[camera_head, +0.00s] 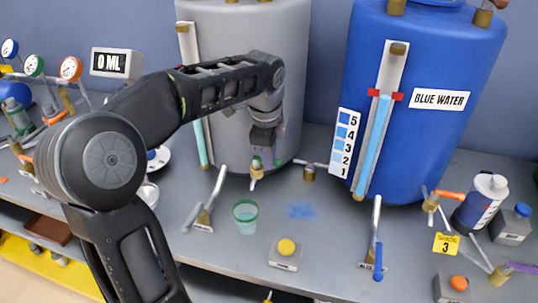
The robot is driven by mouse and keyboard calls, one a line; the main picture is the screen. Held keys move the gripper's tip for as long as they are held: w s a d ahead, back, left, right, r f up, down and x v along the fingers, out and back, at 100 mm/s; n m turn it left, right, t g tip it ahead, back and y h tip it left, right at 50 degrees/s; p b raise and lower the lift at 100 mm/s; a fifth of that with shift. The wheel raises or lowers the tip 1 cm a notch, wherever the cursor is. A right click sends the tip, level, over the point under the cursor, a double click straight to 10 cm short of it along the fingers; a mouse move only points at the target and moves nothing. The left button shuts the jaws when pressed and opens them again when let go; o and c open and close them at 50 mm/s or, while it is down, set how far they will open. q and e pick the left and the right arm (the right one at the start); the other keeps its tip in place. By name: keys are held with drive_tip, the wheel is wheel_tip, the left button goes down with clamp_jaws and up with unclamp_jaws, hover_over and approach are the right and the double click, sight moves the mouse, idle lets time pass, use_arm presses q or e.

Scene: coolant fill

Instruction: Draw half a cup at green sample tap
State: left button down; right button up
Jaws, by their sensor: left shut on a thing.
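The green sample tap (256,172) sits low on the front of the grey tank (255,40), with a brass body and a pale spout. My left gripper (262,152) points down at it and is shut on its green handle, which the fingers partly hide. A clear cup with a green rim (246,217) stands upright on the grey bench, in front of the tap and slightly left of it. I cannot tell any liquid in it. A display (117,63) reads "0 ML". My right gripper is not in view.
Lever-like pipes (208,205) stand beside the cup. A block with a yellow button (286,253) lies in front. A blue stain (301,211) marks the bench.

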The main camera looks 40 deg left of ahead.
use_arm(q)
drive_tip(key=c, duration=1.3)
unclamp_jaws()
drive_tip(key=shift+c, duration=0.2)
drive_tip(key=shift+r, duration=0.15)
wheel_tip(320, 180, up, 7)
drive_tip(key=s, duration=0.1)
drive_tip(key=shift+s+d+r, duration=0.2)
drive_tip(key=shift+d, duration=0.05)
